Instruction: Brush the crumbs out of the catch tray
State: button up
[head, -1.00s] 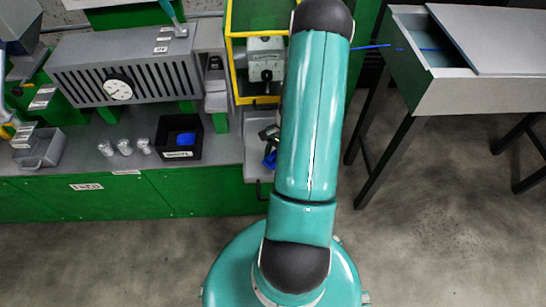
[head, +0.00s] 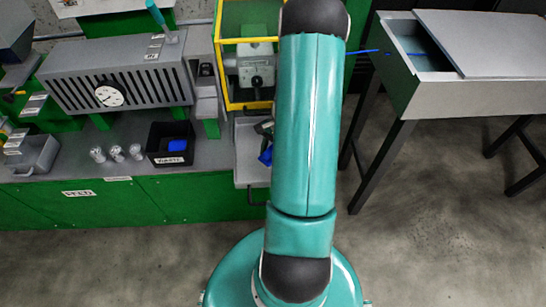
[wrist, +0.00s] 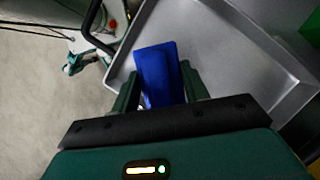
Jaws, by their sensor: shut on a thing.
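The catch tray is a shallow grey metal pan (wrist: 225,50) filling the upper right of the wrist view. In the head view its left part (head: 246,178) shows beside my arm. My gripper (wrist: 160,88) is shut on a blue brush (wrist: 156,66), a flat block between the fingers, held over the tray near its handle side. The brush also shows in the head view (head: 265,156), partly behind my arm. I cannot tell whether the brush touches the tray floor. No crumbs can be made out at this size.
A yellow-framed machine (head: 222,70) stands behind the tray. Left on the bench are a black bin (head: 158,157) with a blue thing inside, several small cylinders (head: 117,153) and a slotted grey box (head: 125,80). A grey table (head: 470,95) with a blue cable (head: 365,51) stands right.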

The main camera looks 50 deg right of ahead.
jog(key=shift+s+r, duration=0.1)
jog(key=shift+r, duration=1.05)
